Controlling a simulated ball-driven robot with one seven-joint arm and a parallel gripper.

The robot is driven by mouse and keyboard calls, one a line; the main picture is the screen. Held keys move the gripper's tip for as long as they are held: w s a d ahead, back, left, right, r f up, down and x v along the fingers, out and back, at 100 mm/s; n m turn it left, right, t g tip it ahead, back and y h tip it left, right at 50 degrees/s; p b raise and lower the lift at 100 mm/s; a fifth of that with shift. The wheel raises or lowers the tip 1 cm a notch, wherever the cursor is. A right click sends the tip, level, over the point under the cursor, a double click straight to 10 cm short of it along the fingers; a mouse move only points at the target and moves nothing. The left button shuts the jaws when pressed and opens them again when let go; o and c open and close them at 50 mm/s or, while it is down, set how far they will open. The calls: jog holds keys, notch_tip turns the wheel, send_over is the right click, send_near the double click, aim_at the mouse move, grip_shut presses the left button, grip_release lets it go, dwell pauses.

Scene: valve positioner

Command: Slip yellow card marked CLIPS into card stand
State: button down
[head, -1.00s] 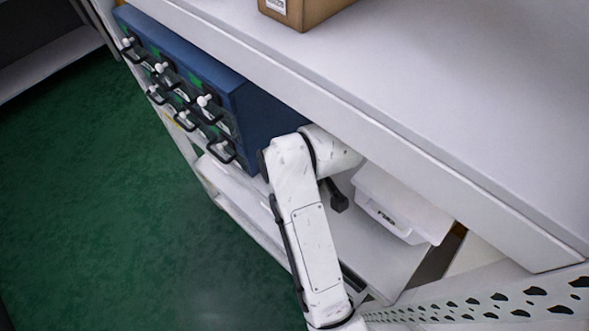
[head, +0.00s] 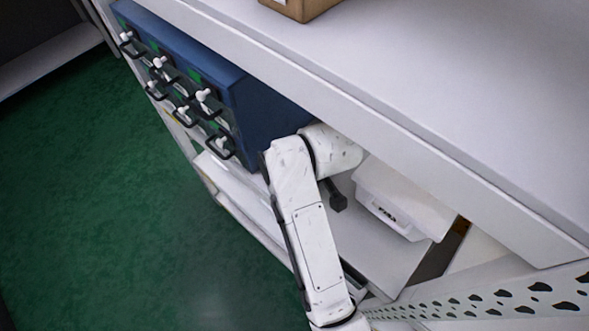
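I see no yellow card marked CLIPS and no card stand in the head view. My white arm reaches up from the bottom of the picture and bends to the right, in under the edge of the worktop. My gripper does not show; the arm and the worktop hide that area. A small dark piece shows just right of the arm, too small to tell what it is.
A blue cabinet (head: 262,122) with several black-handled drawers hangs under the grey worktop (head: 440,110). A white bin (head: 405,200) sits on the lower shelf (head: 375,255). A cardboard box (head: 300,8) stands on the worktop. Green floor (head: 110,200) is clear at left.

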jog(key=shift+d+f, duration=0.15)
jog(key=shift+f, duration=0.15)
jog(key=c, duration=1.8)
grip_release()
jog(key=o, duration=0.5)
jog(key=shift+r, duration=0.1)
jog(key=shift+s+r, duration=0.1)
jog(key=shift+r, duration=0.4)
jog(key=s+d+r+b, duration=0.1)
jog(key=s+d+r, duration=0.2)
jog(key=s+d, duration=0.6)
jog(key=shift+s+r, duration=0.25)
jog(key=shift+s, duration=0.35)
